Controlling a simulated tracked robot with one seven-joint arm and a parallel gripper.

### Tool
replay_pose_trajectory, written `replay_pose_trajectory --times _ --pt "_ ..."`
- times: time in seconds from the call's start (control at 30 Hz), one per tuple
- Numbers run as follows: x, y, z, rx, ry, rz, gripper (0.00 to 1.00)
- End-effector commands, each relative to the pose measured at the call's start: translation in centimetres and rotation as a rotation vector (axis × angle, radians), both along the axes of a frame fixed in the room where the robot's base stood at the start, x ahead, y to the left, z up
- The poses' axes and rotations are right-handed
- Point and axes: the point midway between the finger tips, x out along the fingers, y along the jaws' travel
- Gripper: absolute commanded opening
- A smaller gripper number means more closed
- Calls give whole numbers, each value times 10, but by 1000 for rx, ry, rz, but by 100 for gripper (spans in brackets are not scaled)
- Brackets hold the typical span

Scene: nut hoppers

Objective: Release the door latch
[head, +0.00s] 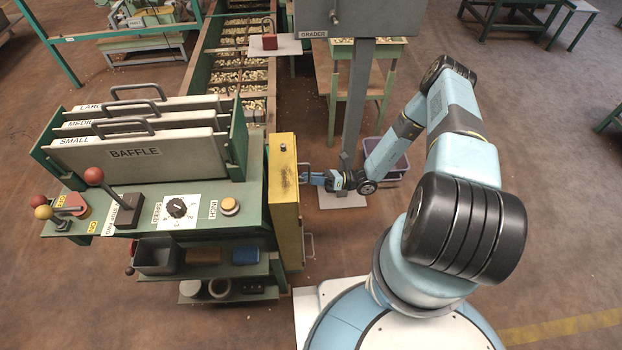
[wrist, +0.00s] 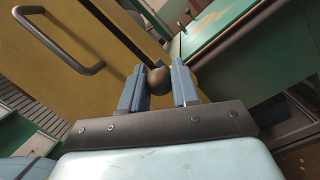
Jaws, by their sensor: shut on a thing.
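The yellow door (head: 285,205) is on the right side of the green machine. It fills the left of the wrist view (wrist: 105,60), with a grey bar handle (wrist: 68,52) on it. A dark round knob (wrist: 158,79), apparently the latch knob, sits between the two blue fingers of my gripper (wrist: 159,88). My gripper is shut on it, beside the door's edge. In the head view, my gripper (head: 312,178) reaches the right face of the door. The knob is hard to make out there, and the latch's mechanism is hidden.
The green machine's control top carries a red-knobbed lever (head: 95,180), a speed dial (head: 177,207) and baffle plates (head: 140,153). A grey post (head: 356,100) and a purple bin (head: 397,170) stand near my arm. Open floor lies to the right.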

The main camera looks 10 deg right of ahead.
Motion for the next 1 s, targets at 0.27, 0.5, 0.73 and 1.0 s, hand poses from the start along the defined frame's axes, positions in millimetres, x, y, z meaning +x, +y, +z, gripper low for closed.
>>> replay_pose_trajectory --times 0.27,0.5,0.73,1.0 --pt "1 2 0 -1 0 -2 0" --pt "1 1 0 -1 -1 -2 52" --pt "1 0 0 -1 -1 -1 53" --pt "1 -23 -5 -1 0 -3 53"
